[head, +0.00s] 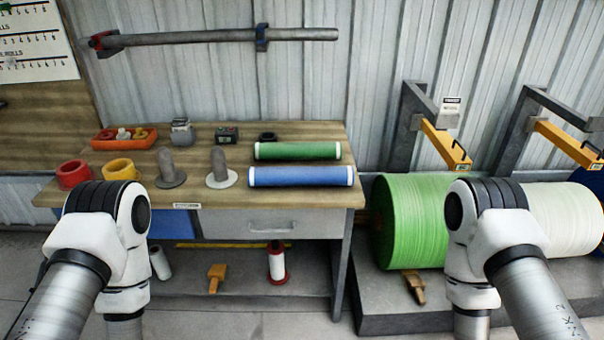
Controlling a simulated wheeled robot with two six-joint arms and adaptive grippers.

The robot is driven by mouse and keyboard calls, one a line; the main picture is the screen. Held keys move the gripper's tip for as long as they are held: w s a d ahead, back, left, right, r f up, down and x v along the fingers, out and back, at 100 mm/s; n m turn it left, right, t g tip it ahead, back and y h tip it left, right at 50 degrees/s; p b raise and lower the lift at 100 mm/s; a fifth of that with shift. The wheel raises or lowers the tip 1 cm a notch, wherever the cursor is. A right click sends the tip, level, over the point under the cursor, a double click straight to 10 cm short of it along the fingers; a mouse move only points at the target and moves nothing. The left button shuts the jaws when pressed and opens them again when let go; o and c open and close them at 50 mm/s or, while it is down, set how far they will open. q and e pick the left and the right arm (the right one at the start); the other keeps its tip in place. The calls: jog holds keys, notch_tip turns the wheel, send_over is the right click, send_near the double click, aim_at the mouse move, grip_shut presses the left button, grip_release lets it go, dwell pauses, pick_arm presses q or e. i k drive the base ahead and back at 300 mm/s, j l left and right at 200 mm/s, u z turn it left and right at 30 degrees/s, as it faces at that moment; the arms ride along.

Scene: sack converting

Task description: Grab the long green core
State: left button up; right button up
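The long green core (297,151) is a green cylinder with white ends. It lies on its side at the right of the wooden workbench (222,197), towards the back. A blue core (300,176) of similar shape lies parallel in front of it, nearer the bench edge. My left arm comes in at the lower left and my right arm at the lower right. Both bend downwards, and neither gripper shows in the head view. Nothing of mine touches the green core.
Two grey spindles (170,167) (219,168) stand left of the cores. Red (74,174) and yellow (119,168) rings and an orange tray (104,145) are further left. A large green roll (418,220) and a white roll (562,220) stand right of the bench. A grey bar (215,38) hangs on the wall.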

aim_at(262, 151)
jog(key=i+j+z, duration=0.6)
jog(key=i+j, duration=0.1)
jog(key=j, duration=0.1)
